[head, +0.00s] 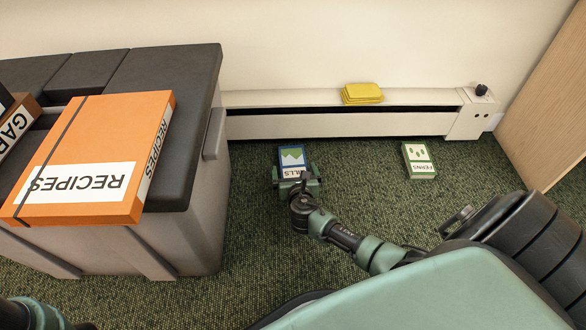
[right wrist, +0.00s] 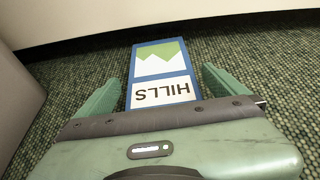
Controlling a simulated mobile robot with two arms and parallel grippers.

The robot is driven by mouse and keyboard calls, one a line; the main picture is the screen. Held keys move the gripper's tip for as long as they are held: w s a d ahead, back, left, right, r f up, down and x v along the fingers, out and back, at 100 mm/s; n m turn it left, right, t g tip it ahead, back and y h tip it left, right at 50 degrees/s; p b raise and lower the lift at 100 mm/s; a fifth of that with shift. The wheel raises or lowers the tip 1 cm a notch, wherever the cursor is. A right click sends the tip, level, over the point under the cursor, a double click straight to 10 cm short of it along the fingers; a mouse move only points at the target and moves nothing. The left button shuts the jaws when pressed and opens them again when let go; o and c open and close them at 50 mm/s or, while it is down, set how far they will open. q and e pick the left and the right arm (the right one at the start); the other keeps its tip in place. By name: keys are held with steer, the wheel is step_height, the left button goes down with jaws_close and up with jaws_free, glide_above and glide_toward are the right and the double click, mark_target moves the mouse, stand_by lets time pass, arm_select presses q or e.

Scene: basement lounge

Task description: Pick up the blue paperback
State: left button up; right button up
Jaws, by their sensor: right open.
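The blue paperback (head: 292,158), with a green and white mountain cover and the word HILLS, lies on the green carpet in front of the baseboard heater. It also shows in the right wrist view (right wrist: 162,65), lying between the two fingers. My right gripper (head: 297,178) is open, with one finger on each side of the book and gaps to both sides in the right wrist view (right wrist: 162,92). The near end of the book is hidden by the gripper body. My left gripper is not in view; part of my left arm shows at the bottom left.
A green FERNS book (head: 419,170) lies on the carpet to the right. A grey bin with a black lid (head: 170,75) stands left, bearing an orange RECIPES box (head: 95,155). A yellow stack (head: 362,93) lies on the white heater (head: 420,122). A wooden panel (head: 550,110) stands right.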

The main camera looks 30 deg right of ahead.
mark_target(293, 164)
steer(key=b+x, duration=0.3)
steer(key=shift+w+d+f, duration=0.15)
steer(key=shift+w+d, duration=0.1)
steer(key=shift+w, duration=0.05)
steer(key=shift+w+d+b, duration=0.15)
steer(key=shift+w+b, duration=0.15)
steer(key=shift+w, duration=0.05)
steer(key=c, duration=1.5)
